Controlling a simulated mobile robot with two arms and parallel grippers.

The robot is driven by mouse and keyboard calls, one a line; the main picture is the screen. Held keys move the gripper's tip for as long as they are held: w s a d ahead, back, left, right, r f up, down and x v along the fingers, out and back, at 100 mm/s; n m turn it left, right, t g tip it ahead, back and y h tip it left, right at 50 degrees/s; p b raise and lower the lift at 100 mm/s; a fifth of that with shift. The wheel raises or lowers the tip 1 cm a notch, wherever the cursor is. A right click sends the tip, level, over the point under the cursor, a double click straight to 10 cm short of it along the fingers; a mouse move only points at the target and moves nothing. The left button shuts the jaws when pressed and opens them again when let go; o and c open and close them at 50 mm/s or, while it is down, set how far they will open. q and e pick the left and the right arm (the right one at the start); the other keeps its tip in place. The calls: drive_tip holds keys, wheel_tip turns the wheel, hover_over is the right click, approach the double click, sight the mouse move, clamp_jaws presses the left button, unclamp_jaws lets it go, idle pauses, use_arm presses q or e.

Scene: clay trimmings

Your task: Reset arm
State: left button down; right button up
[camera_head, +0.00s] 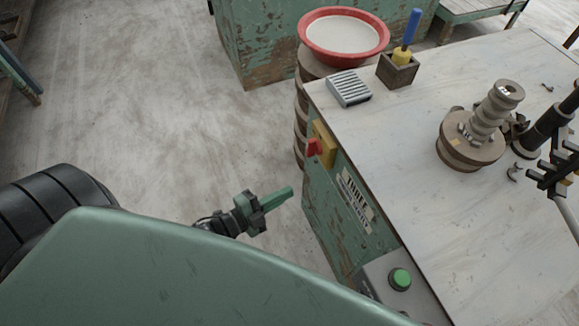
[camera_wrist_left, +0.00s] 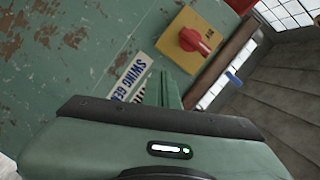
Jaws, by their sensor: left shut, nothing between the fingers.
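My left gripper (camera_head: 288,192) has green fingers and a dark wrist. In the head view it hangs over the floor, left of the green cabinet's side and apart from it. Its fingers are together and empty. In the left wrist view the fingers (camera_wrist_left: 168,92) point toward the cabinet's worn green panel, which carries a lettered label (camera_wrist_left: 130,77) and a red rotary switch on a yellow plate (camera_wrist_left: 190,45). My right gripper is not seen.
The worktop (camera_head: 400,150) carries a grey ribbed block (camera_head: 349,88), a wooden box (camera_head: 397,72) with a blue-handled tool, and a round turntable (camera_head: 465,155) with stacked discs. A red basin (camera_head: 343,58) stands behind. A green button (camera_head: 400,279) is near the front. The left floor is clear.

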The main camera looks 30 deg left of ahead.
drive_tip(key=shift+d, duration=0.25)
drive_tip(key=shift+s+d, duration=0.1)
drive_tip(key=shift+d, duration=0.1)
use_arm(q)
drive_tip(key=s+a+f+n+g+y+p, duration=0.1)
drive_tip(key=s+a+f+n+g+y, duration=0.25)
drive_tip(key=f, duration=0.65)
drive_tip(key=s+a+f+n+g+y, duration=0.2)
drive_tip(key=s+f+n, duration=0.3)
drive_tip(key=f, duration=0.6)
drive_tip(key=s+d+f+n+g+y, duration=0.1)
drive_tip(key=s+f+n+g, duration=0.2)
drive_tip(key=s+f, duration=0.3)
drive_tip(key=s+d+f+n+g+p, duration=0.1)
drive_tip(key=s+f+g, duration=0.4)
drive_tip(key=s, duration=1.1)
wheel_tip(320, 180, down, 2)
drive_tip(key=d+n, duration=0.1)
drive_tip(key=n, duration=0.1)
drive_tip(key=shift+s+f+n+y+p, duration=0.2)
drive_tip(key=shift+s+n+y+p, duration=0.1)
drive_tip(key=shift+n+y, duration=0.05)
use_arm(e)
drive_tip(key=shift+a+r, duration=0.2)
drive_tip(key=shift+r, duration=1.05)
use_arm(q)
drive_tip(key=shift+g, duration=0.25)
